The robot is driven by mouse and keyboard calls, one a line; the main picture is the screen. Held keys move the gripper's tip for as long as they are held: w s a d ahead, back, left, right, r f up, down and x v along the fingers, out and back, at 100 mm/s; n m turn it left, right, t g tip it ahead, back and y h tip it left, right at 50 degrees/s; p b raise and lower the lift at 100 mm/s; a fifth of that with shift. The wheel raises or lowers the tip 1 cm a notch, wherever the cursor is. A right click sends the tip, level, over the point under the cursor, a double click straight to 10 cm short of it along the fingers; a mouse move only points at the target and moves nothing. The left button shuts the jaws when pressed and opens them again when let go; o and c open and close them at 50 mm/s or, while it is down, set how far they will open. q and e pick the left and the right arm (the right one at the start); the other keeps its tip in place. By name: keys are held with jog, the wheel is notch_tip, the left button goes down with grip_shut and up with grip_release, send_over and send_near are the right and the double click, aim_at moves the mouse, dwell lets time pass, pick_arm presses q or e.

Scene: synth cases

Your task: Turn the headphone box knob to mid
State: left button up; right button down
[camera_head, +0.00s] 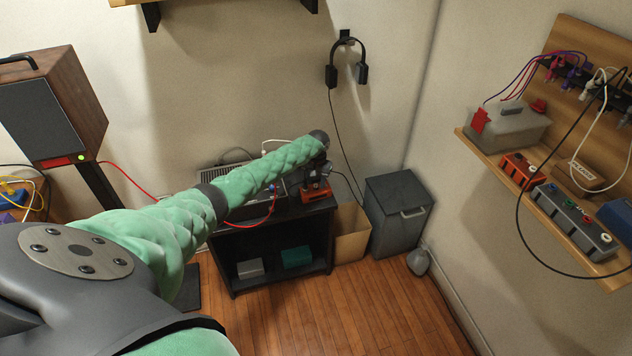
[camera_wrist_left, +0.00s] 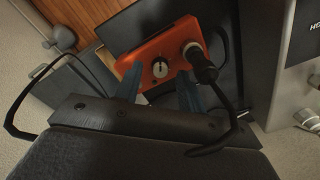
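The headphone box is a small orange box (camera_head: 316,194) on the dark cabinet top, partly hidden by my left arm. In the left wrist view the orange box (camera_wrist_left: 150,50) shows its face, with a small pale and dark knob (camera_wrist_left: 160,68) and a black plug with a cable (camera_wrist_left: 199,62) beside it. My left gripper (camera_head: 318,172) is close to the box. In the left wrist view its two blue fingers (camera_wrist_left: 158,82) are apart, one on each side of the knob, with nothing held. I cannot tell whether they touch the box. My right gripper is not in view.
Headphones (camera_head: 347,66) hang on the wall, their cable running down. A grey amplifier-like unit (camera_wrist_left: 300,75) stands beside the orange box. A cardboard bin (camera_head: 352,236) and a grey lidded bin (camera_head: 397,212) stand right of the cabinet (camera_head: 225,245). A loaded wooden shelf (camera_head: 470,142) is at right.

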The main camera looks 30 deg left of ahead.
pick_arm(q)
jog(key=shift+f, duration=0.5)
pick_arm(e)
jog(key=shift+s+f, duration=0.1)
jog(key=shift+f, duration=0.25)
pick_arm(q)
grip_shut()
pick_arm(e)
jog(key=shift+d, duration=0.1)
